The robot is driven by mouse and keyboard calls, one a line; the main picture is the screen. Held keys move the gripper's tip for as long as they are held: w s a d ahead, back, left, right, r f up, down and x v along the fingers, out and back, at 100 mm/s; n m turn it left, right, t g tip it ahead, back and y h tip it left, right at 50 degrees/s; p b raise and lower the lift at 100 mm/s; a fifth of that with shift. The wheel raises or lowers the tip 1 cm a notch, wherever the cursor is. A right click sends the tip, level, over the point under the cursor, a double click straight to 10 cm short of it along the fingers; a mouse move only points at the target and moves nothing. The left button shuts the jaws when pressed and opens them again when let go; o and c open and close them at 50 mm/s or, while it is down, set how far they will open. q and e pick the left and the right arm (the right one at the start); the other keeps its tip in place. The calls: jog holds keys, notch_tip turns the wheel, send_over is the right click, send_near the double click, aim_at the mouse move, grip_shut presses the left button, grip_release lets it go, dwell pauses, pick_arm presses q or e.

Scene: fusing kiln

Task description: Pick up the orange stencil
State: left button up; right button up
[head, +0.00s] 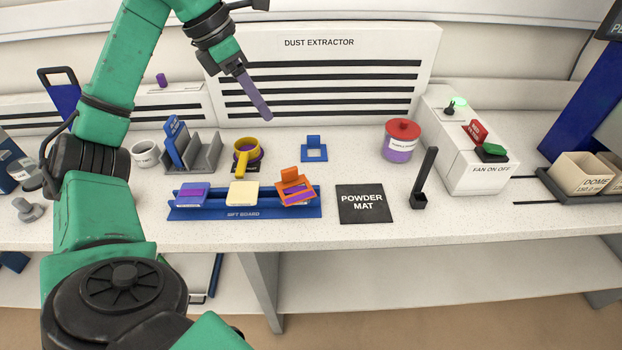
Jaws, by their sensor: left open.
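The orange stencil (297,197) sits at the right end of the blue sift board (243,213), looking slightly turned, with its tab standing up at the back. Purple shows in its opening. My left gripper (266,114) hangs above and behind the board, in front of the dust extractor, up and to the left of the stencil and clear of it. Its long purplish-grey fingers point down and show almost edge-on. It is open, and I see nothing held. My right gripper is not in view.
A cream tile (243,193) and a purple-topped blue piece (192,194) share the board. Behind are a yellow sifter (245,151), blue stencil (315,152) and red-lidded jar (401,141). The powder mat (364,204) lies right, beside a black upright holder (424,180).

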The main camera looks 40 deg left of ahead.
pick_arm(q)
notch_tip(320, 180, down, 5)
jog(key=s+b, duration=0.2)
jog(key=b, duration=0.5)
send_over(289, 169)
jog(key=s+a, duration=0.1)
jog(key=s, duration=0.2)
jog(key=f, duration=0.7)
jog(key=shift+w+a, duration=0.1)
jog(key=shift+w, duration=0.1)
jog(key=x, duration=0.7)
jog(key=shift+w+a+r+b, duration=0.1)
jog(key=shift+w+b, duration=0.15)
jog(key=shift+b, duration=0.15)
grip_shut()
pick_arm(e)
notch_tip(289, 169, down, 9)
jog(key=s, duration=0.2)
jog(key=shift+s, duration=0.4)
